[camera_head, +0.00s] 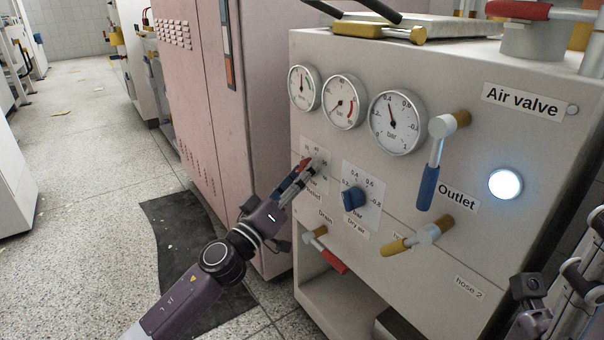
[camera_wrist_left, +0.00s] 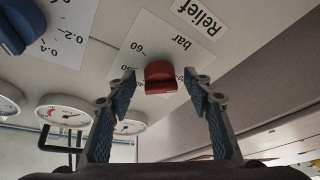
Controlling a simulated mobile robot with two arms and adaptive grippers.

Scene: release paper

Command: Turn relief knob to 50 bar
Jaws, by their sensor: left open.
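The relief knob (camera_wrist_left: 160,76) is red and sits on a white scale plate marked "Relief" and "bar" in the left wrist view. My left gripper (camera_wrist_left: 161,84) is open, with one blue-padded finger on each side of the knob. A gap shows between each finger and the knob. In the head view, my left gripper (camera_head: 309,167) reaches the relief plate (camera_head: 321,157) at the panel's left and covers much of its scale. The knob's exact setting is hard to read. Dark parts at the lower right edge appear to be my right arm; its fingers are not clear.
The blue dry air knob (camera_head: 354,198) is just right of the relief plate. Gauges (camera_head: 344,102) are above. The outlet lever (camera_head: 431,165), drain lever (camera_head: 326,251) and hose lever (camera_head: 416,237) stick out of the panel. A pink cabinet (camera_head: 205,110) stands to the left.

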